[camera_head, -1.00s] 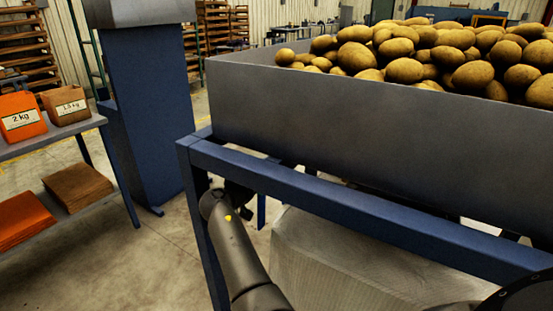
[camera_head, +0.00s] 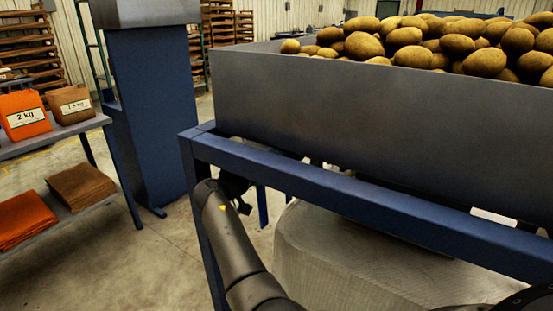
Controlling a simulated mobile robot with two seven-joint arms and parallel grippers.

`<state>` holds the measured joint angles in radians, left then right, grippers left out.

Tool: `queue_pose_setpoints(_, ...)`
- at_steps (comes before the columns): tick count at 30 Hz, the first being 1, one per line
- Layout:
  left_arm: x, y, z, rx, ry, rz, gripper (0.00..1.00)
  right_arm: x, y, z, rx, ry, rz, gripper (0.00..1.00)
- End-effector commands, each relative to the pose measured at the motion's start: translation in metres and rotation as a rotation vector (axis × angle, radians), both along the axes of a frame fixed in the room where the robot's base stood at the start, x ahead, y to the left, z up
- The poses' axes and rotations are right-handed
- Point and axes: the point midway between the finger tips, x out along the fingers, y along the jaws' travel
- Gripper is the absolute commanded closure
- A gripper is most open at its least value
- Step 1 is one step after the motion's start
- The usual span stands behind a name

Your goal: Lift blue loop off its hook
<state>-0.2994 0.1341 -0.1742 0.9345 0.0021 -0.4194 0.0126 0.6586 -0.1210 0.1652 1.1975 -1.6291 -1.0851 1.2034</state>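I cannot make out a blue loop or its hook in the head view. My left arm reaches up from the bottom, beside and under the blue frame (camera_head: 350,197) of the potato bin. At its end a small dark part, seemingly my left gripper (camera_head: 241,200), shows just below the frame's rail. It is partly hidden by the arm and the rail, so its fingers cannot be judged. Nothing is clearly seen in it. My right gripper is not in view; only a dark rounded part shows in the bottom right corner.
The grey bin (camera_head: 370,115) full of potatoes (camera_head: 450,45) stands on the frame. A pale grey block-like body (camera_head: 340,260) is underneath. A blue column (camera_head: 150,110) stands left. A shelf at far left holds an orange 2 kg bag (camera_head: 24,115) and a brown bag (camera_head: 70,105).

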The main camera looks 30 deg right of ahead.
Motion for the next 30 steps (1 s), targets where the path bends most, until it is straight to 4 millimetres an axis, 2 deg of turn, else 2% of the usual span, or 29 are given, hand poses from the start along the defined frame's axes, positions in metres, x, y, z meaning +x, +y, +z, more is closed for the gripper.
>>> queue_pose_setpoints(10, 0.0019, -0.0008, 0.0008, 0.000, -0.001, 0.000, 1.00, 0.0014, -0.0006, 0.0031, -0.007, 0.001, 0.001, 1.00)
queue_pose_setpoints(11, 0.0019, -0.0008, 0.0008, 0.000, -0.001, 0.000, 1.00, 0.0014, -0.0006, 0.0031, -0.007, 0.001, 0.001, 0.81)
queue_pose_setpoints(19, 0.0020, -0.0008, 0.0007, 0.000, -0.002, 0.000, 1.00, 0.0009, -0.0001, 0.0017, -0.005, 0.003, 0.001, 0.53)
queue_pose_setpoints(30, 0.0016, -0.0014, -0.0007, -0.001, 0.001, -0.001, 1.00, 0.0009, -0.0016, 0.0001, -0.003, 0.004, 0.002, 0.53)
